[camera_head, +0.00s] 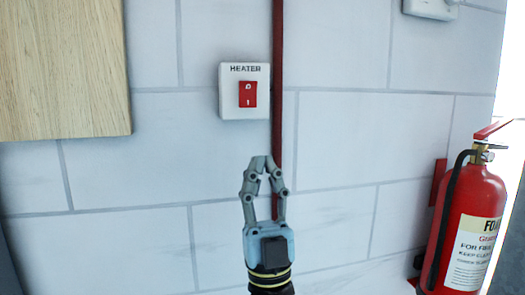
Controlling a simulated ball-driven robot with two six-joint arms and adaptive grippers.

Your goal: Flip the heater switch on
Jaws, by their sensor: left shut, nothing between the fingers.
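The heater switch (248,94) is a red rocker in a white wall box (229,94) labelled HEATER, on the tiled wall above the middle of the head view. The rocker bears small white marks at its top and bottom. I cannot tell which way it is tilted. My left gripper (262,160) points up, below the switch box and slightly right of the rocker. Its fingers are shut with nothing between them, and the tips appear clear of the box. My right gripper is not in view.
A dark red vertical pipe (278,60) runs down the wall right beside the switch box. A wooden panel (62,70) is at the upper left. A red fire extinguisher (470,220) stands at the right. A white box (431,8) is at the top right.

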